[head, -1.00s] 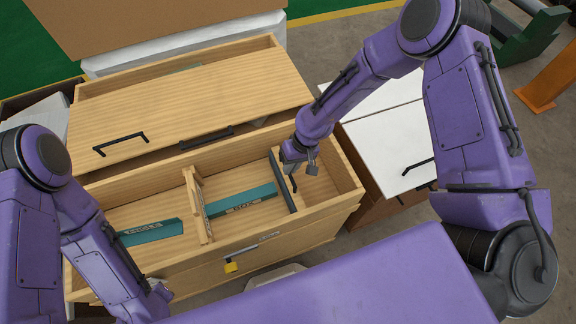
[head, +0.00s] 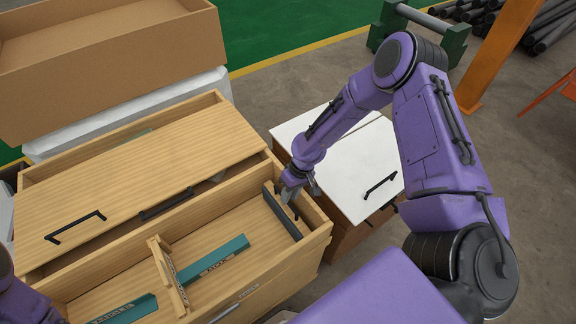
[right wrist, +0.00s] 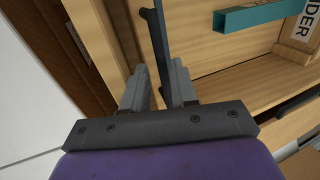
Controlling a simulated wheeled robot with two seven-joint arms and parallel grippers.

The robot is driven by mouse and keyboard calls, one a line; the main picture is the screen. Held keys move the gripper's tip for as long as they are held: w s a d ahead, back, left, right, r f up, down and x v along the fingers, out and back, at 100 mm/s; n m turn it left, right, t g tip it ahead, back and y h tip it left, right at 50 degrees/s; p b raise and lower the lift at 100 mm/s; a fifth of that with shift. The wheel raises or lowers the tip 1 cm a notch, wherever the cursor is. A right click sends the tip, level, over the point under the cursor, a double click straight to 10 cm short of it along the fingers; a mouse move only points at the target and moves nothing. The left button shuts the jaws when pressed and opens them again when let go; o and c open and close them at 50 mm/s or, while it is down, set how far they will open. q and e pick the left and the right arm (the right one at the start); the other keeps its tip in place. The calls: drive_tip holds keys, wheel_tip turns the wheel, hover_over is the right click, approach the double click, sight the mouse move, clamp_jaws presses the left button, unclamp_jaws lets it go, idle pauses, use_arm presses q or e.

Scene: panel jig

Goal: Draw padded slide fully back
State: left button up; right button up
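A dark grey upright plate (head: 283,214), likely the padded slide, stands across the right end of the open wooden drawer (head: 318,222). My right gripper (head: 290,192) is at the plate's upper edge, pointing down into the drawer. In the right wrist view the two fingers of my right gripper (right wrist: 159,88) are apart, and the dark plate (right wrist: 154,38) runs up between them. Narrow gaps seem to show, so I see no firm grip. Of my left arm only a piece shows at the lower left; its gripper is outside the picture.
A wooden divider (head: 168,275) and teal bars (head: 220,255) lie left of the plate in the drawer. A wooden lid panel with a black handle (head: 75,226) is behind. A white-topped cabinet (head: 350,165) stands close on the right. A cardboard box (head: 110,100) is at the back left.

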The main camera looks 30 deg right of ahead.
drive_tip(key=shift+s+d+f, duration=0.1)
drive_tip(key=shift+s+f, duration=0.05)
drive_tip(key=shift+s, duration=0.05)
idle(0.4)
